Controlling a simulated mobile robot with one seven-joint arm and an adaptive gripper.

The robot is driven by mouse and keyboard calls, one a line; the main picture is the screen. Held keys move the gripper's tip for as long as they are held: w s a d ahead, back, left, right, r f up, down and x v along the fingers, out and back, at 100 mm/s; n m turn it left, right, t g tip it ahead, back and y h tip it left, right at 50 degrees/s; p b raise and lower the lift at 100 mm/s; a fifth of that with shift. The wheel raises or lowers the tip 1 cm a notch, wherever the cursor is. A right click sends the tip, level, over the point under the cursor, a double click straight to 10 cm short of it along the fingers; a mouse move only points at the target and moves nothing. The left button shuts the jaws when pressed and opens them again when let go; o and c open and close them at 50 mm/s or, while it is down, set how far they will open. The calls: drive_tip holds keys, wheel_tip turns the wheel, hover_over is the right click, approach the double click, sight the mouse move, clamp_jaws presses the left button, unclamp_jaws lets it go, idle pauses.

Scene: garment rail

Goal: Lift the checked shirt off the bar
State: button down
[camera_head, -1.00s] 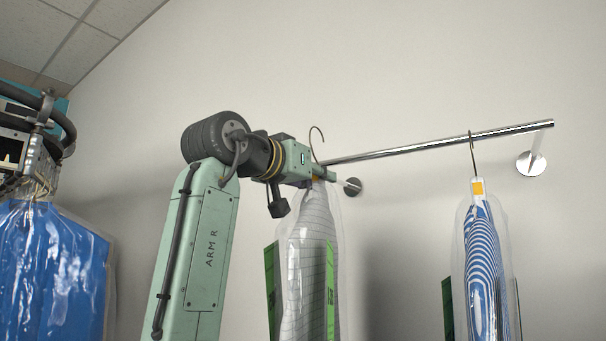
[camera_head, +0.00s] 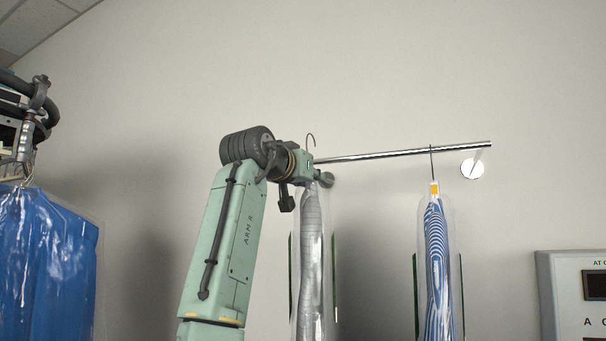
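The checked shirt (camera_head: 311,245), grey in this view with its checks hard to make out, hangs in a clear cover below my gripper (camera_head: 318,178). My gripper is at the neck of its hanger and appears shut on it; the fingertips are small and partly hidden. The hanger hook (camera_head: 311,138) stands up above the left end of the bar (camera_head: 400,153), with its top well higher than the bar. The hook looks clear of the bar, though the depth between them is hard to judge.
A blue-striped shirt (camera_head: 437,250) in a clear cover hangs from the bar at the right. A round wall mount (camera_head: 472,168) holds the bar's right end. A blue covered garment (camera_head: 45,260) hangs at the far left. A grey panel (camera_head: 560,295) is at lower right.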

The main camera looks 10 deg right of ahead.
drive_tip(key=v, duration=2.6)
drive_tip(key=shift+s+a, duration=0.2)
drive_tip(key=shift+s, duration=0.15)
